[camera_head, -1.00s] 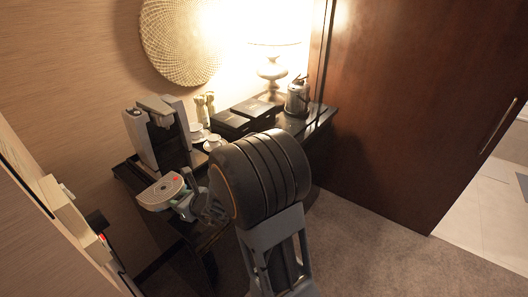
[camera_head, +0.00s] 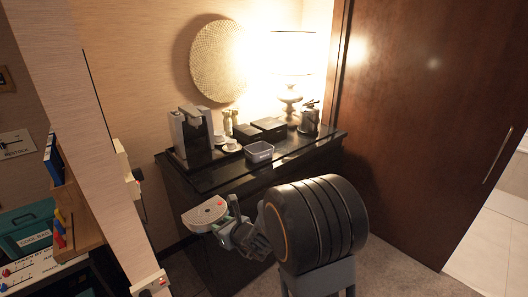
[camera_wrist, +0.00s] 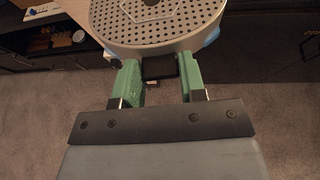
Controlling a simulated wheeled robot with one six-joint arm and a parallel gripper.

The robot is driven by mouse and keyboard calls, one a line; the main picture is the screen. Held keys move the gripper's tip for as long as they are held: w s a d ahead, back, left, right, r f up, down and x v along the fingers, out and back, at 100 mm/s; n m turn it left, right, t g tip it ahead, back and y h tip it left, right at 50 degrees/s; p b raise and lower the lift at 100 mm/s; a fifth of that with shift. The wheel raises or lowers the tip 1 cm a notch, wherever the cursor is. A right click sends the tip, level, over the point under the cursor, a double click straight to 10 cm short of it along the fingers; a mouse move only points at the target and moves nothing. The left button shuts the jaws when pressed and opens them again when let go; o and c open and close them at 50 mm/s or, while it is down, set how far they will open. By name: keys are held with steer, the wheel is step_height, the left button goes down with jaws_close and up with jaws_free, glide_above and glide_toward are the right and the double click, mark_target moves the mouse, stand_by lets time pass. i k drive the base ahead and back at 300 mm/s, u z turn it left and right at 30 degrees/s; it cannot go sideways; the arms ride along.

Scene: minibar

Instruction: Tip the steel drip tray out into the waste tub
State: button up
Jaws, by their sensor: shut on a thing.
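The steel drip tray (camera_head: 205,212) is a pale, round-fronted tray with a perforated top and a small red mark. In the wrist view the tray (camera_wrist: 155,38) fills the top middle, its holed plate facing the camera. My gripper (camera_wrist: 160,70) is shut on the tray, its green fingers either side of a dark tab at the tray's near edge. In the head view my gripper (camera_head: 230,226) holds the tray in front of the counter, clear of it and about level. A small grey open tub (camera_head: 259,152), perhaps the waste tub, stands on the counter's front part.
The dark counter (camera_head: 225,178) also bears a coffee machine (camera_head: 190,133), a cup (camera_head: 231,145), black boxes (camera_head: 262,130), a kettle (camera_head: 309,118) and a lamp (camera_head: 290,105). A partition edge (camera_head: 95,150) and shelves with a teal bin (camera_head: 30,228) stand at left. Carpet is open at right.

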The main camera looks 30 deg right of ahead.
mark_target(258, 152)
steer(key=z, duration=2.25)
steer(key=i, duration=2.2)
steer(key=u, duration=3)
